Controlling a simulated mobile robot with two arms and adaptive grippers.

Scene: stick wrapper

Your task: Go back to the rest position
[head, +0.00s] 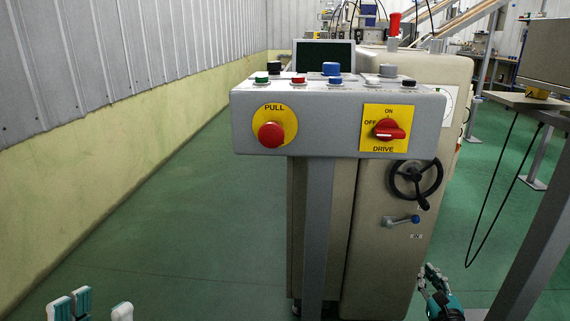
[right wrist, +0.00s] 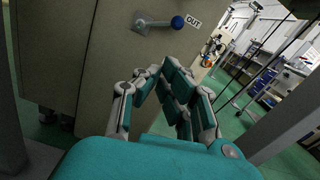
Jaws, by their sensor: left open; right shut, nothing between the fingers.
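My left gripper (head: 93,306) shows at the bottom left edge of the head view, its fingers spread and empty, over the green floor. My right gripper (head: 428,277) is low at the right of the machine in the head view. In the right wrist view my right gripper (right wrist: 162,78) has its fingertips together with nothing between them, in front of the beige machine body, below a blue-knobbed lever (right wrist: 178,22). The machine (head: 390,250) stands in the middle of the head view. I cannot tell the exact gap between my right gripper and the machine.
The grey control panel (head: 335,120) juts toward me with a red PULL button (head: 271,135) and a red DRIVE switch (head: 388,129). A black handwheel (head: 416,184) and the lever (head: 402,220) are below. A grey post (head: 540,245) stands right. Green floor (head: 200,230) is clear left.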

